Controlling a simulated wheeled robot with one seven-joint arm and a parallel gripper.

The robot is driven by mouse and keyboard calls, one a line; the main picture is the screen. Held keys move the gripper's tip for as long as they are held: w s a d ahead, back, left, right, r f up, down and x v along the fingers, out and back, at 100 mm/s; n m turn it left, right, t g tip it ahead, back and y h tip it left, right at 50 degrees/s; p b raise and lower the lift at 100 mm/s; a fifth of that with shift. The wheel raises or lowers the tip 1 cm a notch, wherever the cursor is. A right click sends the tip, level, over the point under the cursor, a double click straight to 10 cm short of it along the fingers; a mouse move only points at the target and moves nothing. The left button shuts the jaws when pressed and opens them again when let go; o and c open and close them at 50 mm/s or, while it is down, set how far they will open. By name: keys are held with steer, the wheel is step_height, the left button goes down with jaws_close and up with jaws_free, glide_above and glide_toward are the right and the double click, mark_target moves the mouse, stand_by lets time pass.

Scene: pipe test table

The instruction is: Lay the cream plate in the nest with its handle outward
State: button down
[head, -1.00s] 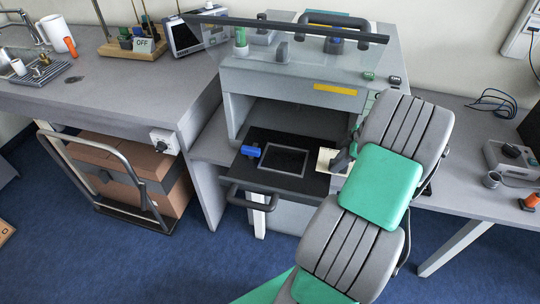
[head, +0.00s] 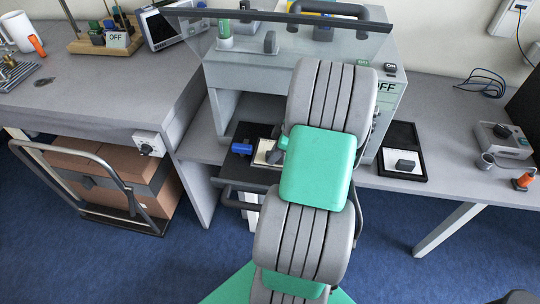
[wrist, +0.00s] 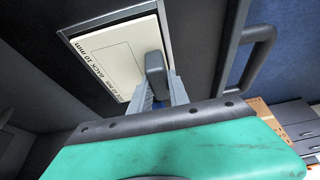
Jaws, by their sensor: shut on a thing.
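The cream plate (wrist: 110,55) has a dark grey handle (wrist: 155,68) and black printed lettering along one edge. In the wrist view the fingers of my gripper (wrist: 158,80) are shut on this handle. In the head view the plate (head: 264,153) is over the black drawer (head: 240,170), where the nest frame was visible earlier. My arm hides its right part and most of my gripper. The nest is covered by the plate and arm, and I cannot tell whether the plate is seated or just above it. The handle is at the plate's edge nearer the drawer's bar handle (wrist: 250,65).
The grey housing (head: 240,75) with a raised clear lid rises behind. A black case (head: 385,172) with a white plate and dark handle lies on the right bench. A hand truck with a box stands left.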

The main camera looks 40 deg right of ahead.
steer(key=shift+w+a, duration=0.1)
steer(key=shift+w, duration=0.05)
steer(key=c, duration=1.3)
jaws_free()
steer(key=shift+f, duration=0.1)
steer(key=shift+o, duration=0.2)
steer(key=v, duration=0.7)
steer(key=shift+r, duration=0.3)
steer(key=w+a+r+m, duration=0.1)
steer(key=w+a+r, duration=0.1)
steer(key=a, duration=0.3)
steer(key=w+a+r+m, duration=0.1)
steer(key=a+r, duration=0.1)
steer(key=a, duration=0.4)
steer(key=s+a+r+m+h, duration=0.1)
steer(key=s+a+m, duration=0.1)
steer(key=a, duration=0.7)
steer(key=s+a+r+m+h, duration=0.1)
steer(key=s+a+r+m, duration=0.1)
steer(key=a, duration=0.7)
steer(key=shift+s+m+h, duration=0.4)
steer(key=shift+s+m, duration=0.3)
steer(key=shift+s, duration=0.55)
